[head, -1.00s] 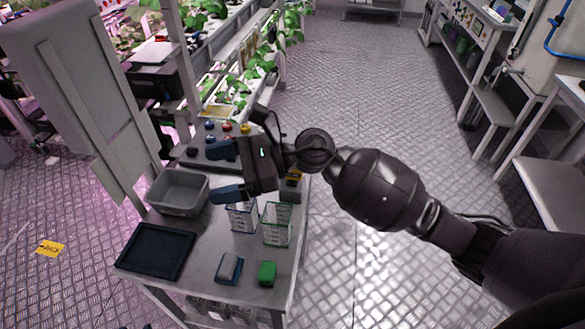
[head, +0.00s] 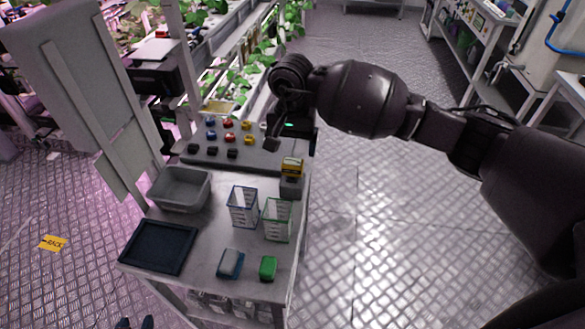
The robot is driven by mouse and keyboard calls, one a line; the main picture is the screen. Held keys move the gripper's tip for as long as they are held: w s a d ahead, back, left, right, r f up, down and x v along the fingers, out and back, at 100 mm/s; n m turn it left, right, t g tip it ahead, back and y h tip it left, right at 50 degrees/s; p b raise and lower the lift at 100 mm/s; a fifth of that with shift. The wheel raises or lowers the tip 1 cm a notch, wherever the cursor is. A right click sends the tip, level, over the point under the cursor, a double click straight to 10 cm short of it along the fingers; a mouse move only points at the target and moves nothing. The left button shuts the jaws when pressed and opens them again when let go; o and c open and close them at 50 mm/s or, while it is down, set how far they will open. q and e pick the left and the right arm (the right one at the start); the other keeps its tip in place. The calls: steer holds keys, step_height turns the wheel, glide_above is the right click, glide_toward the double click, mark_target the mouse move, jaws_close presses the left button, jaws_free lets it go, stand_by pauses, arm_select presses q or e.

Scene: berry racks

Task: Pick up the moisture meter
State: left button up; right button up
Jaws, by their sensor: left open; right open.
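A small yellow-and-black device (head: 292,164), which looks like the moisture meter, stands upright in a grey holder at the cart's right edge. My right gripper (head: 288,143) is open and dark, just above and behind this device in the head view. No contact between them can be made out. One dark fingertip hangs left of the device; the other is hard to see against the gripper body. My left gripper (head: 135,322) shows only two separated dark fingertips at the bottom edge, far from the device.
The cart top (head: 205,240) holds a grey bin (head: 180,203), a dark tray (head: 158,262), a blue-edged basket (head: 242,222), a green-edged basket (head: 277,234), a blue-grey block (head: 230,264) and a green block (head: 268,268). Several coloured knobs sit on a raised rear panel (head: 215,157). Open floor lies right.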

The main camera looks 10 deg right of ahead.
mark_target(292, 161)
steer(key=shift+w+d+f+p, duration=0.1)
steer(key=shift+f+p, duration=0.25)
steer(key=shift+f, duration=1.45)
steer(key=shift+w+d+f+p, duration=0.1)
steer(key=shift+f+p, duration=0.25)
steer(key=shift+f, duration=1.4)
steer(key=shift+c, duration=0.4)
steer(key=shift+a, duration=0.1)
steer(key=c, duration=1)
